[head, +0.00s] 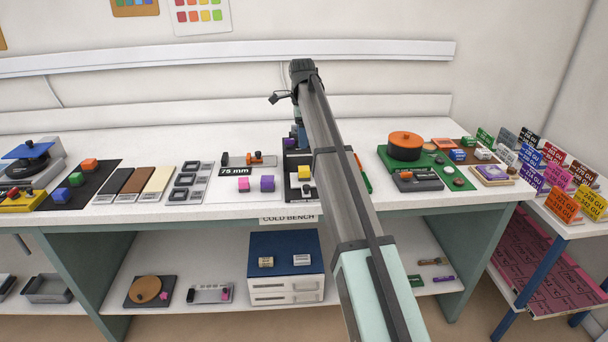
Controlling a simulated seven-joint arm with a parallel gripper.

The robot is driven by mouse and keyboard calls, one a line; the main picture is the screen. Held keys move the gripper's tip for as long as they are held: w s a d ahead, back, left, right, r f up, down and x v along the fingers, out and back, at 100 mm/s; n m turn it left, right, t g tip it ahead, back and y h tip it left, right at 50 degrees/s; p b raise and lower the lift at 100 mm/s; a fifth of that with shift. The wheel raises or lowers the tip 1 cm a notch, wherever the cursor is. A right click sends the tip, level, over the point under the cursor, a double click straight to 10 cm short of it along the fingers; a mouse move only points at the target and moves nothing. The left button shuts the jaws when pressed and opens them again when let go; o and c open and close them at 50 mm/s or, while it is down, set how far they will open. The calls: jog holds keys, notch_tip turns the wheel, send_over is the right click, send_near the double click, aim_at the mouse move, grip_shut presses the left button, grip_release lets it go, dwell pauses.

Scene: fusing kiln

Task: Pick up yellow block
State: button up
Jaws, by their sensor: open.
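A small yellow block (305,172) rests on a dark stand (291,185) near the front of the white bench, just left of my arm. My arm reaches up and away across the bench, and its dark far end (302,70) shows above the back of the bench, against the wall. I cannot make out the fingers of my gripper there. My arm hides part of the dark stand and the bench behind it.
A pink block (243,184) and a purple block (267,183) lie left of the stand. A green board (458,180) with an orange round pot (405,145) lies to the right. Sample tiles (157,180) lie farther left. The bench's back strip is mostly clear.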

aim_at(301, 168)
notch_tip(301, 168, down, 8)
jog(key=shift+f, duration=0.2)
jog(key=shift+s+a+f, duration=0.1)
jog(key=shift+f, duration=1.2)
jog(key=shift+s+a+f, duration=0.1)
jog(key=shift+f, duration=1.15)
jog(key=c, duration=1.2)
jog(key=shift+r, duration=0.15)
jog(key=shift+c, duration=0.2)
